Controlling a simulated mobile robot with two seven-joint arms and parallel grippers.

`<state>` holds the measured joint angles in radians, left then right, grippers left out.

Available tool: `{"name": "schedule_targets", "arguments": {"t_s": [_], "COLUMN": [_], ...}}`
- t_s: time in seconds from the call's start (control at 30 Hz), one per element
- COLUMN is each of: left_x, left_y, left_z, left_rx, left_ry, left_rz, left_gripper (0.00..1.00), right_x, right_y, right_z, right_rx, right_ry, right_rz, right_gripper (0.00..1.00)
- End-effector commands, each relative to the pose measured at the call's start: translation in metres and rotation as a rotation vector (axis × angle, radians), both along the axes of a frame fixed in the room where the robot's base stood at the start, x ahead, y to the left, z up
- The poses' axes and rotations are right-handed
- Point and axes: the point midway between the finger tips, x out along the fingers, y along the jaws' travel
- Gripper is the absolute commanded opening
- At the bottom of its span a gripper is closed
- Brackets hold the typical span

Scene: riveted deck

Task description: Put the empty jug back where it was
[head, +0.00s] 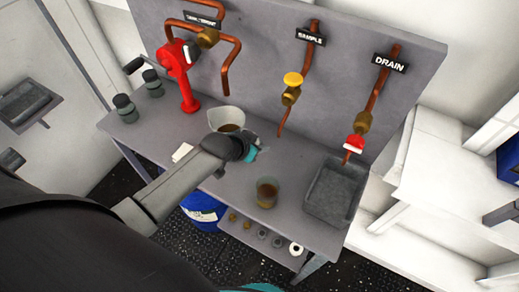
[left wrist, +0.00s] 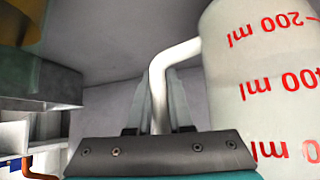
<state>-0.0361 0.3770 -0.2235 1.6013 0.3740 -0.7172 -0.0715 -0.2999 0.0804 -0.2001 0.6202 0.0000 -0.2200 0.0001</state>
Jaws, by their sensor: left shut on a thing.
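The jug (head: 224,114) is pale and translucent, with red ml marks that read upside down in the left wrist view (left wrist: 262,85). In the head view it is at the bench's middle, below the panel, and brown shows inside it. My left gripper (head: 248,150) is beside the jug on its near side. In the left wrist view its fingers (left wrist: 157,108) are shut on the jug's white handle. I cannot tell whether the jug's base touches the bench. My right gripper is not in view.
The grey bench (head: 228,188) carries a glass with brown liquid (head: 267,192), a grey basin (head: 335,190) under the drain pipe, a red pump (head: 185,85), and two dark jars (head: 126,108). The sample tap (head: 292,85) hangs right of the jug. Bare bench lies around the glass.

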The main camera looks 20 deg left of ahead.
Motion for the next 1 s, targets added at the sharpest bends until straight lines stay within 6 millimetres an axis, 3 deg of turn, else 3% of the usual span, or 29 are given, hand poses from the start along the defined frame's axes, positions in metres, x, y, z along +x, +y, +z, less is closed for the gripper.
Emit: {"name": "schedule_targets", "arguments": {"t_s": [0.17, 0.57, 0.6, 0.83, 1.0], "left_x": [0.001, 0.001, 0.0, 0.0, 0.0], "left_y": [-0.001, 0.0, -0.001, 0.0, 0.0], "left_z": [-0.019, -0.022, -0.024, -0.023, -0.023], "left_rx": [-0.001, -0.001, -0.001, -0.001, -0.001], "left_ry": [-0.005, -0.005, -0.001, -0.001, -0.001], "left_rz": [0.0, -0.001, -0.001, -0.001, -0.001], "left_gripper": [0.0, 0.0, 0.21, 0.47, 0.49], "right_x": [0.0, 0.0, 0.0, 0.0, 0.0], "right_y": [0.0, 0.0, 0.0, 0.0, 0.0], "right_z": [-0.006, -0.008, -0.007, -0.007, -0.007], "right_rx": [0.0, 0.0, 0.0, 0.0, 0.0], "right_ry": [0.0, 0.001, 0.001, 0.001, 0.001], "right_rz": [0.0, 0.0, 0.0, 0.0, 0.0], "right_gripper": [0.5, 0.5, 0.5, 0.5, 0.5]}}
